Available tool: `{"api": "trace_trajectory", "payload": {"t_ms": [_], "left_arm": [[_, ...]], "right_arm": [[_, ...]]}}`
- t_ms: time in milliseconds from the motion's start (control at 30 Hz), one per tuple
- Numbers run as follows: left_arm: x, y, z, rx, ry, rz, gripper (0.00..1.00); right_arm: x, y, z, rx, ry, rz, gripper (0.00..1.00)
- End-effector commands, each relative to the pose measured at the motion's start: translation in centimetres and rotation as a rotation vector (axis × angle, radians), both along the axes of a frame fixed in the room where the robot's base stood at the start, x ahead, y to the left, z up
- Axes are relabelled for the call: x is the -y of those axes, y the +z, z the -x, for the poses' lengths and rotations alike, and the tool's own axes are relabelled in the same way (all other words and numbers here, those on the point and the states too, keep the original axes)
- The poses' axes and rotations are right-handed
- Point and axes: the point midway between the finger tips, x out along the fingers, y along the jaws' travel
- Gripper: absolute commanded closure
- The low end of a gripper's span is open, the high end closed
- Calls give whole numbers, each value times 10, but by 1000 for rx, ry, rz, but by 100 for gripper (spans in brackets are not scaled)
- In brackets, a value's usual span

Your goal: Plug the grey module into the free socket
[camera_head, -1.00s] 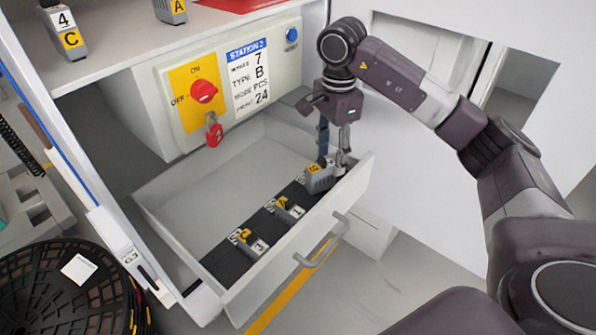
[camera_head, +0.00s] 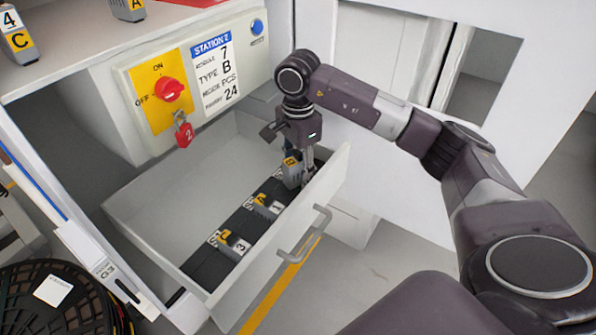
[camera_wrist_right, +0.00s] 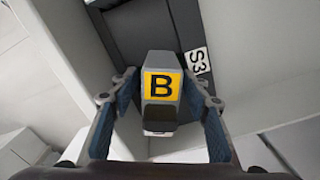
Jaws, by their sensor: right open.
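The grey module (camera_head: 291,172) with a yellow label stands at the far right end of the dark socket strip (camera_head: 205,263) in the open drawer. In the right wrist view the module (camera_wrist_right: 162,115) shows a black B, with the S3 tag (camera_wrist_right: 198,61) beside it. My right gripper (camera_wrist_right: 161,84) is open, its fingers on either side of the module with visible gaps. In the head view the right gripper (camera_head: 300,173) reaches down into the drawer. The module's underside is hidden, so I cannot tell how deep it sits. My left gripper is not in view.
Two other modules, marked 3 (camera_head: 232,243) and 1 (camera_head: 266,206), sit along the strip. The drawer's front wall (camera_head: 285,225) stands close to my right gripper. A red switch (camera_head: 170,90) and padlock (camera_head: 184,134) are on the panel above. The drawer's left part is clear.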

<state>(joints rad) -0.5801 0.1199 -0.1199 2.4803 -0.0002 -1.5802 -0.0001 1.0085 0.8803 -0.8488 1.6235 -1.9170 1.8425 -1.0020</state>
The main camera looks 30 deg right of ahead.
Motion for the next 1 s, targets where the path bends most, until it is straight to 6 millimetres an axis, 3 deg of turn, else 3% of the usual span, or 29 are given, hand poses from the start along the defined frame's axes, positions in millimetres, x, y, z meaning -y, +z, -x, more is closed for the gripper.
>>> {"api": "trace_trajectory", "payload": {"t_ms": [100, 500, 833, 1000], "left_arm": [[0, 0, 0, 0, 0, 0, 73], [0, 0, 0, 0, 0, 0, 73], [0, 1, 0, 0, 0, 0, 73], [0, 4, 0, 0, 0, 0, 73]], "right_arm": [[0, 1, 0, 0, 0, 0, 59], [0, 1, 0, 0, 1, -1, 100], [0, 4, 0, 1, 0, -1, 100], [0, 18, -1, 2, 1, -1, 100]]}}
